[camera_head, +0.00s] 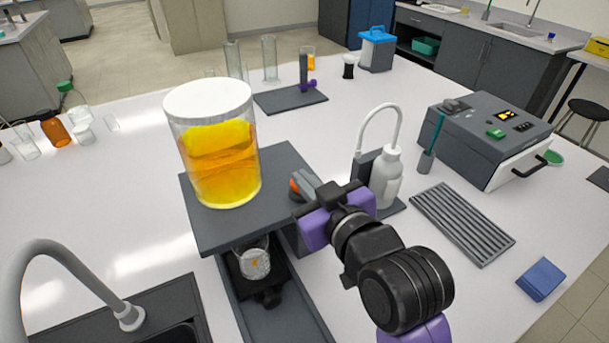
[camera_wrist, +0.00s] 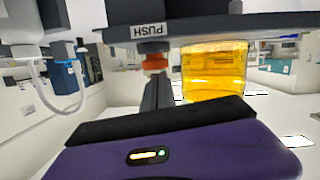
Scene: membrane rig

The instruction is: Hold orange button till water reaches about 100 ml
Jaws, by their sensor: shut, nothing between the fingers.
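A large clear tank (camera_head: 218,150) with a white lid and yellow-orange liquid stands on the dark rig platform (camera_head: 275,165). The orange button (camera_head: 294,188) is at the platform's right side.
A white wash bottle (camera_head: 386,178) with a curved tube stands close right of my gripper. A ribbed dark rack (camera_head: 462,222) and grey instrument box (camera_head: 490,135) lie further right. A sink tap (camera_head: 75,270) is at lower left.

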